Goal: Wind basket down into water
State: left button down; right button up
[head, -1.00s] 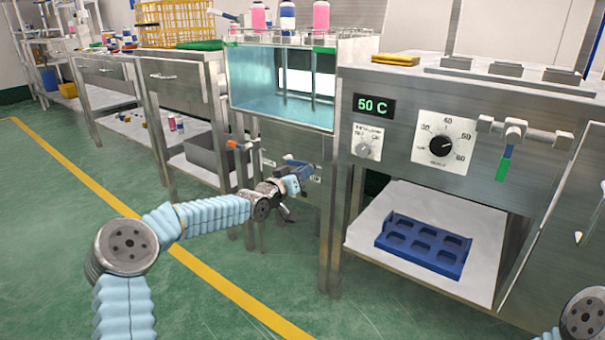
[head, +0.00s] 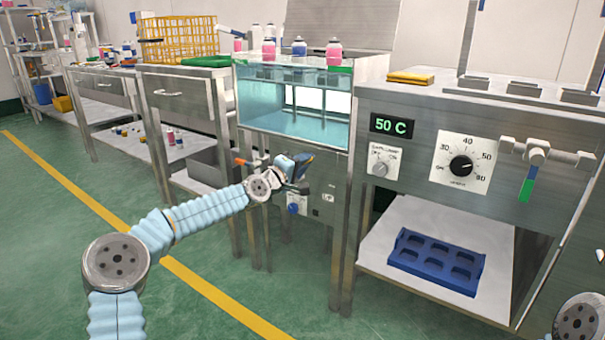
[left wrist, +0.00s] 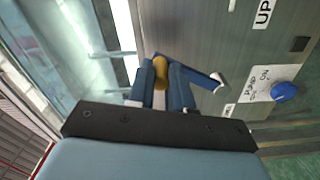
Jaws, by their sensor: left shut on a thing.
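The glass-fronted water tank (head: 243,100) stands in the middle of the head view, with blue-tinted water (head: 300,122) low in it. The basket (head: 290,75) hangs in the upper part of the tank, above the water. Pink-and-white and blue-and-white cans (head: 268,52) stand in it, their tops above the rim. My left gripper (head: 302,168) is at the panel below the tank. In the left wrist view its fingers (left wrist: 160,82) are shut around an orange-brown crank knob (left wrist: 161,72). My right gripper is out of view.
A blue knob (head: 293,209) is on the panel just below my left gripper; it also shows in the left wrist view (left wrist: 284,92). A steel cabinet with a "50 C" display (head: 393,124) stands at right, a blue tray (head: 435,262) on its shelf. Green floor is free in front.

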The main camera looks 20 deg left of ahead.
pick_arm(q)
jog(key=w+a+n+p, duration=0.3)
jog(key=w+a+n, duration=0.1)
jog(key=a+n, duration=0.7)
jog(key=w+a+f+n+p, duration=0.1)
jog(key=a+f+n+p, duration=0.3)
jog(key=n, duration=0.9)
jog(key=shift+w+f+p, duration=0.2)
jog(key=shift+f+p, duration=1.45)
jog(key=shift+f, duration=1.05)
jog(key=c, duration=1.3)
grip_release()
jog(key=shift+f, duration=0.1)
jog(key=shift+o, duration=1.3)
